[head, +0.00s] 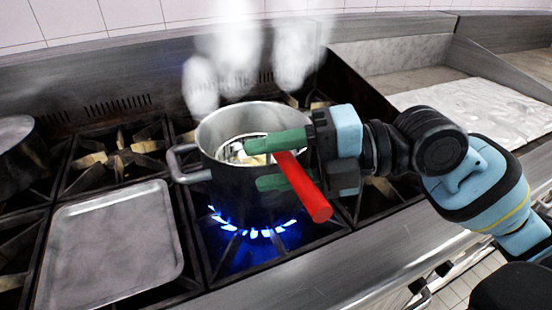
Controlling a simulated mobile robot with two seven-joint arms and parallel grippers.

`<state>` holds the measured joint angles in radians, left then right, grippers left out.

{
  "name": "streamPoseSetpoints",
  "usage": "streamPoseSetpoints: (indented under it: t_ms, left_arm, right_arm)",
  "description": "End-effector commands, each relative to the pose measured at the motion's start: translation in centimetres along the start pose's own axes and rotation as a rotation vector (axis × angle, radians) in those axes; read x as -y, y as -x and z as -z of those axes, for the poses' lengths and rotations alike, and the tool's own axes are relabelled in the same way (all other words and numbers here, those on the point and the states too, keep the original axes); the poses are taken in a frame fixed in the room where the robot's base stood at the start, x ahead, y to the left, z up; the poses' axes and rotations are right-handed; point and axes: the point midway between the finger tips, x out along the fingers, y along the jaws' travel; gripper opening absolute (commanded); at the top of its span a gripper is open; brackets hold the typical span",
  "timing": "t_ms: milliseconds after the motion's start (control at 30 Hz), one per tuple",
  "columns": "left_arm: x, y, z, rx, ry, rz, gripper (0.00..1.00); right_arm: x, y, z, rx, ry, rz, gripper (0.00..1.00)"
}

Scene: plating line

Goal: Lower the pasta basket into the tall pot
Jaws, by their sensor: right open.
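The tall pot (213,137) is a steel pot with a side handle, standing on a burner with a blue flame. The pasta basket (232,150) shows as a metal rim inside the pot's mouth, with something pale yellow in it. Its red handle (308,190) sticks out over the pot's front right rim, slanting down toward me. My right gripper (262,163) comes in from the right with its green fingers apart, one above and one below the red handle. It is open. The basket's lower part is hidden by the pot wall. My left gripper is not in view.
A flat metal tray (112,240) lies on the stove left of the pot. A dark pot (18,155) stands at the far left edge. Steam rises behind the tall pot. A pale crumpled surface (480,110) lies on the counter at the right.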

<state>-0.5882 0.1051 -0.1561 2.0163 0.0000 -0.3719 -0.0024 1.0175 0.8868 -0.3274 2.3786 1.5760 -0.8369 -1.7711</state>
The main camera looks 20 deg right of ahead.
Motion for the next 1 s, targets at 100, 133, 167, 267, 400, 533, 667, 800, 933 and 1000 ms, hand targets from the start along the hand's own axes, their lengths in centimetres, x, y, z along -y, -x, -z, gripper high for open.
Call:
streamPoseSetpoints:
  t_ms: [100,133,167,267,400,533,667,800,933,1000]
  left_arm:
    - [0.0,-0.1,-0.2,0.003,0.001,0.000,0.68]
    - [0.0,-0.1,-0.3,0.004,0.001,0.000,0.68]
    - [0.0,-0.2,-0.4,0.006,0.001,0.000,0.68]
    - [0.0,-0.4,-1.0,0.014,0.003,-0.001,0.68]
    - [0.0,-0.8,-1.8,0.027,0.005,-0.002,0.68]
    - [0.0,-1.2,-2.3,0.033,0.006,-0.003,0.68]
    - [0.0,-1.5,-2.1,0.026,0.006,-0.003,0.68]
    - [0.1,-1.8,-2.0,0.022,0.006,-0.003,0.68]
    - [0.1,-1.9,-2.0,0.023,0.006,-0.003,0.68]
    - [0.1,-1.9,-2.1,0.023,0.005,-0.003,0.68]
  right_arm:
    - [0.1,0.3,-0.1,0.001,0.000,0.000,0.47]
    - [0.1,0.5,-0.1,0.002,-0.001,0.000,0.47]
    - [0.2,0.7,-0.1,0.003,-0.001,0.001,0.47]
    - [0.3,1.7,-0.2,0.004,-0.001,0.001,0.47]
    - [0.4,3.5,-0.2,0.005,-0.001,0.002,0.47]
    - [0.3,5.2,-0.1,0.003,0.002,0.000,0.47]
    - [0.2,6.4,-0.1,0.003,0.002,-0.001,0.47]
    - [0.1,7.3,-0.1,0.003,0.003,-0.003,0.47]
    - [0.0,7.7,0.0,0.002,0.005,-0.004,0.47]
    - [-0.1,7.8,0.0,0.002,0.006,-0.004,0.47]
